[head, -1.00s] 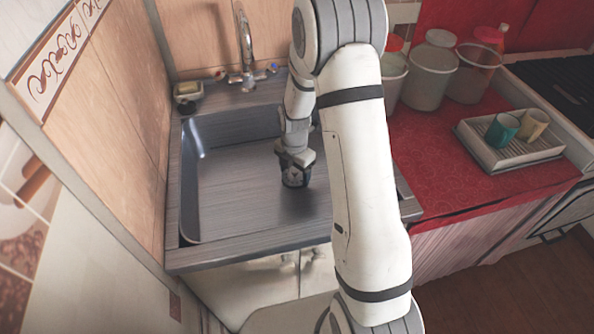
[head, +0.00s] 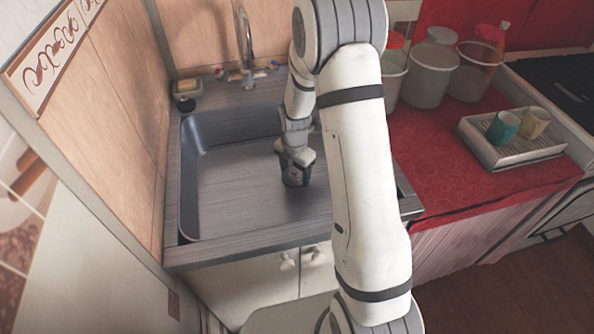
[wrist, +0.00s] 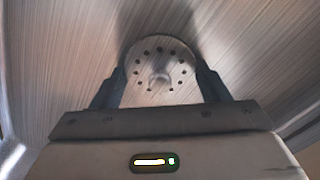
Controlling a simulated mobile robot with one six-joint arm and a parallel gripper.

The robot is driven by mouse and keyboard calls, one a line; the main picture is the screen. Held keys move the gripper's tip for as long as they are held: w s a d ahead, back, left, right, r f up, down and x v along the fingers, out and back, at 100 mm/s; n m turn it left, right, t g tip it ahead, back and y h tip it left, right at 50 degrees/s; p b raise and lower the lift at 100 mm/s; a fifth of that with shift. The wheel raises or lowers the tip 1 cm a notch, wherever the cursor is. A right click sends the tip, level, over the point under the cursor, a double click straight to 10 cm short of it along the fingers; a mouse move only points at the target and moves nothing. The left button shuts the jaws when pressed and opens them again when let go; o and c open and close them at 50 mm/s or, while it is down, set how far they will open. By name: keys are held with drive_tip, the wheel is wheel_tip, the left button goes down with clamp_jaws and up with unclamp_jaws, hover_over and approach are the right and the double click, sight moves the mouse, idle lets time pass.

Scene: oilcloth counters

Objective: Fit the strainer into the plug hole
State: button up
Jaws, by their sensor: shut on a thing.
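The strainer (wrist: 152,62) is a pale round disc with a ring of small dark holes and a knob in the middle. In the wrist view it sits between the two dark fingers of my gripper (wrist: 161,78), which is shut on it. In the head view my gripper (head: 293,178) points down inside the sink basin (head: 225,195), right of its middle, low over or at the floor. The strainer cannot be made out in the head view. The plug hole shows in neither view, so I cannot tell how the strainer stands to it.
The tap (head: 246,55) stands behind the basin. A soap dish (head: 188,90) and a small dark round thing (head: 186,105) are at the back left corner. Tubs (head: 430,75) and a drying rack (head: 510,155) with two cups stand on the red counter at right.

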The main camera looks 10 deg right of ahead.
drive_tip(key=shift+s+f, duration=0.15)
drive_tip(key=shift+f, duration=0.1)
drive_tip(key=o, duration=0.9)
drive_tip(key=shift+f, duration=0.1)
drive_tip(key=shift+o, duration=0.6)
drive_tip(key=shift+s, duration=0.15)
drive_tip(key=shift+d+r+p, duration=0.15)
drive_tip(key=shift+r+p, duration=0.15)
drive_tip(key=shift+r, duration=0.2)
drive_tip(key=shift+w+r+p, duration=0.2)
drive_tip(key=shift+r+p, duration=0.15)
drive_tip(key=shift+r, duration=0.2)
drive_tip(key=shift+w+r+p, duration=0.1)
drive_tip(key=shift+r+p, duration=1.8)
drive_tip(key=shift+r, duration=1.25)
